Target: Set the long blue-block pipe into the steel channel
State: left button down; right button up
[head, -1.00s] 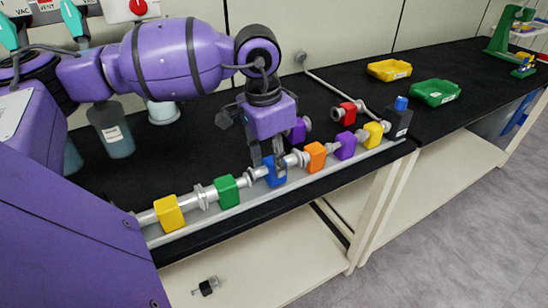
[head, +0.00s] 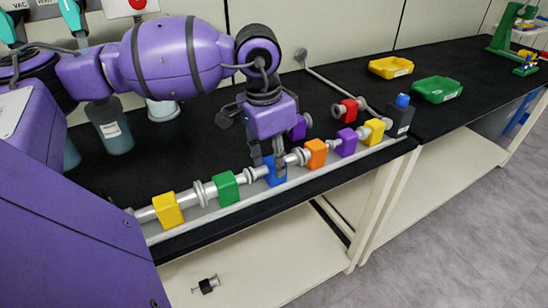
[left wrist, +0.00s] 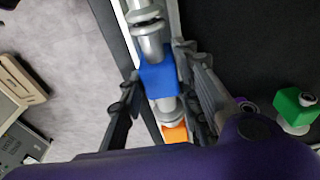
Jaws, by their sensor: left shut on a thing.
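The blue-block pipe (head: 276,171) lies in a row of coloured-block pipes along the front of the black bench. The steel channel (head: 210,217) runs along the bench's front edge beneath the row. My left gripper (head: 268,160) comes down from above and is shut on the blue block. In the left wrist view the blue block (left wrist: 158,75) sits between the fingers. Green (head: 225,189) and orange (head: 315,154) blocks flank it along the line. I cannot tell whether the blue-block pipe is fully seated or slightly raised. My right gripper is not visible.
A yellow block (head: 167,209) is at the row's near end. A purple block (head: 346,142) and another yellow block (head: 374,132) lie toward the far end, near a dark block with a blue top (head: 400,116). Loose red (head: 349,111) and purple (head: 298,127) pieces lie behind the row.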

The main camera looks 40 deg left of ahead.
pick_arm(q)
jog(key=c, duration=1.2)
grip_release()
jog(key=shift+r, duration=0.1)
notch_tip(320, 180, up, 12)
jog(key=s, duration=0.1)
jog(key=shift+s+a, duration=0.2)
jog(key=shift+a, duration=0.05)
